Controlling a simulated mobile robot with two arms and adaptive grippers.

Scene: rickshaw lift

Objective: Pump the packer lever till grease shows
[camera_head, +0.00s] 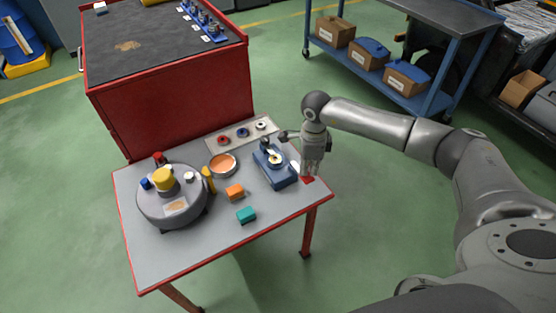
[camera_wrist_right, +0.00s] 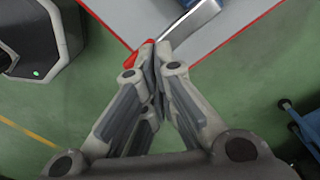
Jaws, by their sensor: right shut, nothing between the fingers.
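The blue packer (camera_head: 275,166) stands at the right side of the small grey table, with a round fitting on its top. It shows partly at the top of the right wrist view (camera_wrist_right: 192,22). My right gripper (camera_head: 311,170) points down just right of the packer, near the table's right edge. In the wrist view its fingertips (camera_wrist_right: 154,50) are together and empty. I cannot make out any grease at the packer. My left gripper is out of view.
A round grey drum (camera_head: 171,208) with a yellow cap stands at the table's left. A red cabinet (camera_head: 175,108) stands behind; a blue cart (camera_head: 436,95) is at back right.

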